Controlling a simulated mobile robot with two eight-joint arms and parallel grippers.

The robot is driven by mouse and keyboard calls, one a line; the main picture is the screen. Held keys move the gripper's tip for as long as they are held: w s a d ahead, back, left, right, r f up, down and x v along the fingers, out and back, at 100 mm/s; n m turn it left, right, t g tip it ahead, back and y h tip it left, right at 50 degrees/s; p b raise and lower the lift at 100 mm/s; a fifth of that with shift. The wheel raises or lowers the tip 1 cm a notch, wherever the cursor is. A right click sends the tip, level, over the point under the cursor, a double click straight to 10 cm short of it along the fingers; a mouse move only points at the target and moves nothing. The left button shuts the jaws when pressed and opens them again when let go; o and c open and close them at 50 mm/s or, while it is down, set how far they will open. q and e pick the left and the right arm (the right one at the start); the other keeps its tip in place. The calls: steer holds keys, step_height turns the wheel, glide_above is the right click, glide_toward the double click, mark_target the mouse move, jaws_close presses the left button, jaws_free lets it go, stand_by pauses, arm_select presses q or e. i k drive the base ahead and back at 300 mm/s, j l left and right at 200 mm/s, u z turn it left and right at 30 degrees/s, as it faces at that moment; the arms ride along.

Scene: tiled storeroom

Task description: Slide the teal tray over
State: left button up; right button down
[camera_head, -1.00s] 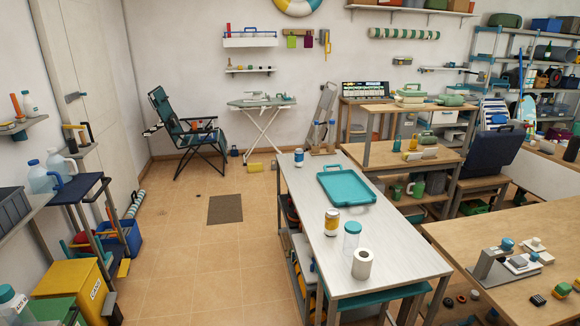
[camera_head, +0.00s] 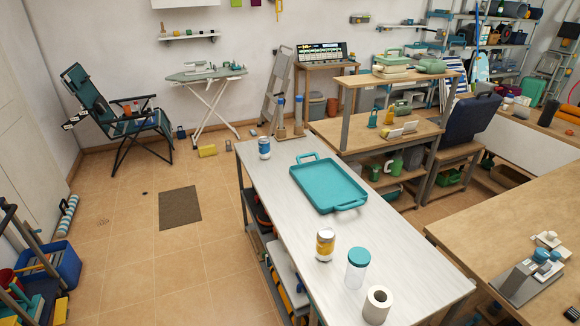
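The teal tray (camera_head: 328,184) lies flat and empty on the light grey-white table (camera_head: 267,186) in the middle of the view. It has a raised rim and a handle at its far end and at its near right end. It sits toward the far half of the table, close to the right edge. Neither of my grippers shows in the view.
On the same table stand a blue-and-white can (camera_head: 264,148), a yellow-labelled jar (camera_head: 325,245), a clear jar with a teal lid (camera_head: 357,268) and a white paper roll (camera_head: 377,304). A wooden bench (camera_head: 525,230) stands at right. Tiled floor (camera_head: 150,265) left of the table is mostly clear.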

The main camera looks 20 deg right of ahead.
mark_target(329, 187)
steer(key=i+z, duration=0.1)
steer(key=i, duration=0.7)
steer(key=i+j+z, duration=0.1)
steer(key=i, duration=0.7)
steer(key=i+j+z, duration=0.15)
steer(key=i+z, duration=0.2)
steer(key=i+j+z, duration=0.7)
steer(key=i+l, duration=0.05)
steer(key=i, duration=0.05)
